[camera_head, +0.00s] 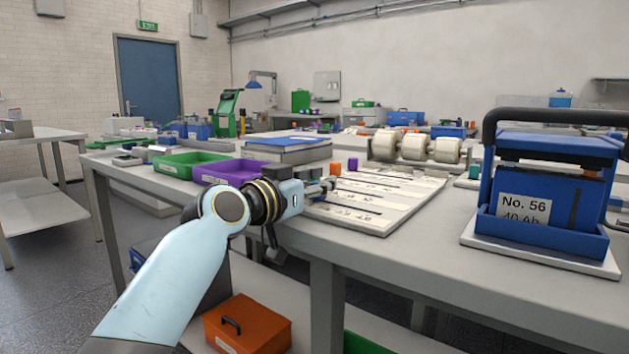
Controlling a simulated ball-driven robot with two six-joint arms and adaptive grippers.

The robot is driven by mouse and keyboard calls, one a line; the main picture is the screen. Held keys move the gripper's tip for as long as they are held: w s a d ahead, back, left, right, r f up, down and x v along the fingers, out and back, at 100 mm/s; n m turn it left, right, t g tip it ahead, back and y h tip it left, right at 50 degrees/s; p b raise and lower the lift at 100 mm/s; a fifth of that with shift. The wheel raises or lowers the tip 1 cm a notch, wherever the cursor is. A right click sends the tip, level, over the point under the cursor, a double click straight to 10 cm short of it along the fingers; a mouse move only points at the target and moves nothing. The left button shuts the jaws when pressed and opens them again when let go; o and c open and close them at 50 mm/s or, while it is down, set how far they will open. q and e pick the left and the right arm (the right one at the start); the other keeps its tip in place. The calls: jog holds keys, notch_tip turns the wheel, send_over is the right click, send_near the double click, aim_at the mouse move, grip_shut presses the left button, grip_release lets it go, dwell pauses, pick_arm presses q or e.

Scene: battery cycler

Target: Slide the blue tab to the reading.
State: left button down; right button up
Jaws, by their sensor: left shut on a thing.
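A pale board (405,207) with several dark slots and small printed labels lies on the near bench. My left gripper (326,187) is at the board's left edge, low over the slots. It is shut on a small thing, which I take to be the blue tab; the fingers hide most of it. An orange tab (335,169) and a purple tab (352,164) stand at the board's far left. The printing on the board is too small to read. A blue battery (563,197) labelled "No. 56 40 Ah" stands at the right. My right gripper is out of view.
A green tray (176,168) and a purple tray (208,177) lie left of my gripper. A holder with white rolls (414,148) stands behind the board. The battery sits in a blue holder (540,233) with a black handle above. Bare bench (440,250) lies in front.

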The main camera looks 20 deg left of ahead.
pick_arm(q)
jog(key=shift+a, duration=0.1)
jog(key=c, duration=1.5)
grip_release()
jog(key=o, duration=0.3)
jog(key=shift+o, duration=0.2)
jog(key=shift+s, duration=0.1)
jog(key=v, duration=1.1)
jog(key=shift+s+a, duration=0.15)
jog(key=shift+s, duration=0.25)
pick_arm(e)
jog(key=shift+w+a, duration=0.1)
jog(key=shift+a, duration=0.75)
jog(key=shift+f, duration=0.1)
